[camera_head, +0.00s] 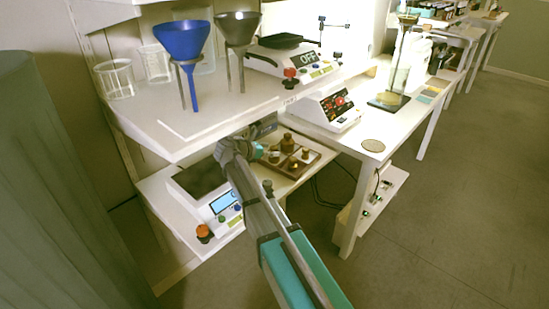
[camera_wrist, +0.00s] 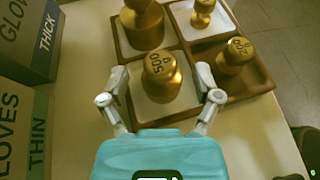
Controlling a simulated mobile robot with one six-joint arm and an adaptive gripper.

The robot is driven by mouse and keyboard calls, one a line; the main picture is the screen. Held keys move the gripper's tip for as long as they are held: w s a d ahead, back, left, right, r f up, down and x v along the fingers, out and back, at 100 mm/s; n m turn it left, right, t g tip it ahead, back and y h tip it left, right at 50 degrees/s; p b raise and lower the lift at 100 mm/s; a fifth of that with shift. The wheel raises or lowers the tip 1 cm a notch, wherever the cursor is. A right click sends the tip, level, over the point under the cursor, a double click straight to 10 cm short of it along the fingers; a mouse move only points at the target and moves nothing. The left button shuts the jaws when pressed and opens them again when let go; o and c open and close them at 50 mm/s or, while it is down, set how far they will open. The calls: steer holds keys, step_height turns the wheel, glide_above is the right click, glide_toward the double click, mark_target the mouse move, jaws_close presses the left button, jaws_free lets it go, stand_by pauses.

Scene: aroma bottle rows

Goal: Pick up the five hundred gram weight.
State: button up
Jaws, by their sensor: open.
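The five hundred gram weight (camera_wrist: 161,80) is a brass knobbed weight marked "500 g", standing upright in the near left compartment of a wooden tray (camera_wrist: 188,119). My gripper (camera_wrist: 161,72) is open, with one finger on each side of this weight; whether either finger touches it is unclear. A larger brass weight (camera_wrist: 142,25) stands behind it. A smaller marked weight (camera_wrist: 237,55) stands to the right, and a still smaller one (camera_wrist: 203,13) at the back right. In the head view, my gripper (camera_head: 264,151) is at the left side of the tray (camera_head: 311,169), partly hidden.
Glove boxes (camera_wrist: 30,45) marked "THICK" and "THIN" stand on the left in the wrist view. In the head view, the upper shelf (camera_head: 230,112) overhangs the left of the lower shelf (camera_head: 160,195). A balance (camera_head: 222,203) stands left of my arm.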

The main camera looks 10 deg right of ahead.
steer(key=shift+x, duration=0.85)
jaws_close()
